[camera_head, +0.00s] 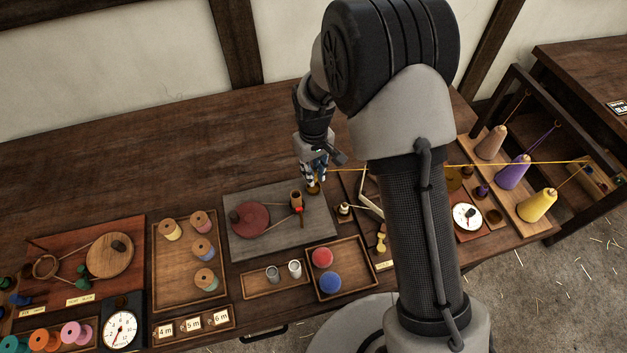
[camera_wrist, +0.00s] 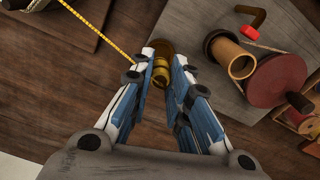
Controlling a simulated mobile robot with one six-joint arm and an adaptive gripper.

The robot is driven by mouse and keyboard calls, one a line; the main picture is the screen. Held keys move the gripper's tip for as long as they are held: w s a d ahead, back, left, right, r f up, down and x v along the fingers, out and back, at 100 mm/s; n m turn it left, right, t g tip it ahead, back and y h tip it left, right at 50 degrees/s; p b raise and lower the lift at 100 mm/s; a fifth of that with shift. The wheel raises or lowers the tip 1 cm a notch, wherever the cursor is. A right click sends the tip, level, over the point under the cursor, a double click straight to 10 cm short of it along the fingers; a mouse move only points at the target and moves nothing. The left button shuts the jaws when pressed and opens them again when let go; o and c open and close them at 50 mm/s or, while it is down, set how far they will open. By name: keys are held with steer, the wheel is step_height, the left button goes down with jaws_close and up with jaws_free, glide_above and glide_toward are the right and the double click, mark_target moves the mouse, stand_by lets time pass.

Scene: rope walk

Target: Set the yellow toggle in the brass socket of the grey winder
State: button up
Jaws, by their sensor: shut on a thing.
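My gripper (camera_head: 315,180) points down at the right edge of the grey winder (camera_head: 272,246), a grey board with a dark red disc and a wooden spool. In the wrist view my gripper (camera_wrist: 166,80) is shut on the yellow toggle (camera_wrist: 160,72), a small golden piece between the fingertips. The round brass socket (camera_wrist: 160,47) shows just beyond the toggle, at the board's edge, partly hidden by it. It also shows under the fingertips in the head view (camera_head: 314,189). I cannot tell whether the toggle sits in the socket or just above it.
The wooden spool (camera_wrist: 233,58) and a red-knobbed crank (camera_wrist: 249,33) stand near my right finger. A yellow line (camera_head: 530,162) runs to the right. A tray (camera_head: 339,294) with red and blue pieces lies in front. The table behind the winder is clear.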

step_height(320, 180, down, 4)
steer(key=shift+b, duration=0.55)
steer(key=shift+r, duration=0.1)
steer(key=o, duration=0.3)
steer(key=shift+f, duration=0.25)
steer(key=o, duration=0.5)
steer(key=shift+r, duration=0.1)
step_height(320, 180, up, 12)
steer(key=p, duration=0.3)
steer(key=shift+r, duration=0.2)
